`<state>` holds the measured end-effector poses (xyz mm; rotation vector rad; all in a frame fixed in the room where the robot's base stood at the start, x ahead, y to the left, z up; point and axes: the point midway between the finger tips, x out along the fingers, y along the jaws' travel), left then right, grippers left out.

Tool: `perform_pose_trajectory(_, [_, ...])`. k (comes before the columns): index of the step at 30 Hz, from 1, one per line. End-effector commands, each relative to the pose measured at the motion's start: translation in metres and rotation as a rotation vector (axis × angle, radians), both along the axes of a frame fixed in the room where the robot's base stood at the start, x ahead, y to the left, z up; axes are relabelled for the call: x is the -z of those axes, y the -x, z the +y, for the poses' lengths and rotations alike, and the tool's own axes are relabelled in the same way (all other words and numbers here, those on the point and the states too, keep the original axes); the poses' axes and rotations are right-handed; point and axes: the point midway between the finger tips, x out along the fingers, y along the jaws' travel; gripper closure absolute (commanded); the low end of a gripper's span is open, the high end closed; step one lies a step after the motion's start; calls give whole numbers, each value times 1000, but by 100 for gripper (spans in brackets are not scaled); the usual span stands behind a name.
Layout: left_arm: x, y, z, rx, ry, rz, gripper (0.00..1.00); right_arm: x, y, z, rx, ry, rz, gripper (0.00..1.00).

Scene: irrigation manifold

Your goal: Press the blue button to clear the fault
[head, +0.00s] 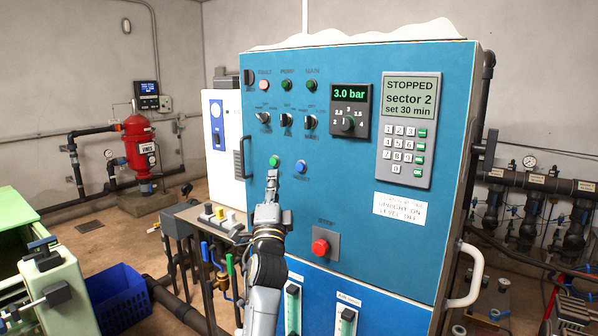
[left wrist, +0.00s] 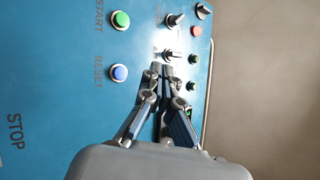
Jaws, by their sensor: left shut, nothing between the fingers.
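The blue button (head: 301,167), labelled RESET, is on the front of the blue control cabinet (head: 400,255), just right of the green START button (head: 274,161). My left gripper (head: 272,175) is shut and empty. In the head view its tips show just below the green button and left of the blue one. In the left wrist view the shut fingers (left wrist: 162,72) show to the right of the blue button (left wrist: 119,72); no contact with it is visible. The FAULT lamp (head: 264,85) looks pinkish. The display (head: 411,99) reads STOPPED, sector 2. My right gripper is not in view.
A red STOP button (head: 320,247) is lower on the panel. Selector switches (head: 285,120) and a pressure dial (head: 348,123) are above the blue button. A metal handle (head: 239,158) stands out at the panel's left edge. A blue crate (head: 122,300) is on the floor at left.

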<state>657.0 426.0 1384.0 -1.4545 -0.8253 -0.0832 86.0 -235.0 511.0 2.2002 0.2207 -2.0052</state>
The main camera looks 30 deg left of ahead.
Motion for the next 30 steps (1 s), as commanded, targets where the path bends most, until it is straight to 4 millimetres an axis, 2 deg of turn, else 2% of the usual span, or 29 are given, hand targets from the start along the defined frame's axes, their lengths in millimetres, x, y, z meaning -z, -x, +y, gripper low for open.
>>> perform_pose_trajectory(1, [4, -8, -1, 1, 3, -3, 100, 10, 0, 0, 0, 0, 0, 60])
perform_pose_trajectory(6, [5, -33, -3, 1, 3, -3, 100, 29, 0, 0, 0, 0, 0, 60])
perform_pose_trajectory(13, [5, -58, -4, 1, 3, -1, 100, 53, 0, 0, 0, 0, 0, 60])
perform_pose_trajectory(19, [2, -68, -5, 1, 1, 0, 100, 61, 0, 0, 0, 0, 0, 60])
perform_pose_trajectory(30, [0, -69, -5, 1, 1, 0, 100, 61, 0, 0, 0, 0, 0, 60])
